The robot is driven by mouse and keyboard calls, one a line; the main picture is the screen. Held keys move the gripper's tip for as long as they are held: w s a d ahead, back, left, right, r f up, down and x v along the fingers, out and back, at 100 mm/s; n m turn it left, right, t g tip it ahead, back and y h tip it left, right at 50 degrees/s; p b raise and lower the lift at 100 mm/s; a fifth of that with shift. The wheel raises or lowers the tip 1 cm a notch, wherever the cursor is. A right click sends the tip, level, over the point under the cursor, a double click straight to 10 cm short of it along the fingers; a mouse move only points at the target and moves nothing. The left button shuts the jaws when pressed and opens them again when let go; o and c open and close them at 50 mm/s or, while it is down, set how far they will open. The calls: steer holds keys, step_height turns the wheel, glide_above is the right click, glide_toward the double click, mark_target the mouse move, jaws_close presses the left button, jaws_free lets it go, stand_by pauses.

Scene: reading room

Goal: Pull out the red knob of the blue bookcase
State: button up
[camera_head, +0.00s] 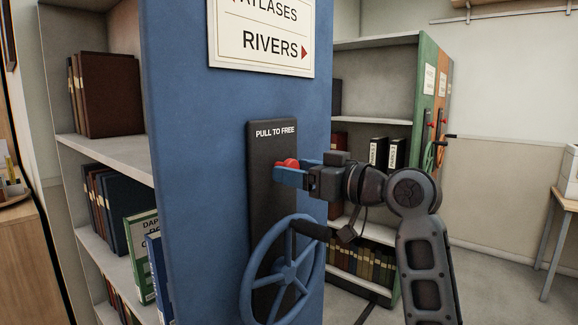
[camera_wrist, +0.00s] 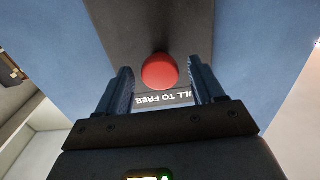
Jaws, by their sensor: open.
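The blue bookcase (camera_head: 190,120) shows its end panel, with a dark plate (camera_head: 268,205) marked "PULL TO FREE". The red knob (camera_head: 287,163) sits on this plate just below the lettering.
A blue handwheel (camera_head: 287,278) with a dark handle is mounted below the knob, close under my gripper. A green bookcase (camera_head: 427,90) with its own wheel stands behind at the right. A table (camera_head: 566,198) is at the far right. Open floor (camera_head: 490,285) shows right of my arm.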

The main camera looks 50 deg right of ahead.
steer(key=shift+w, duration=1.1)
jaws_close()
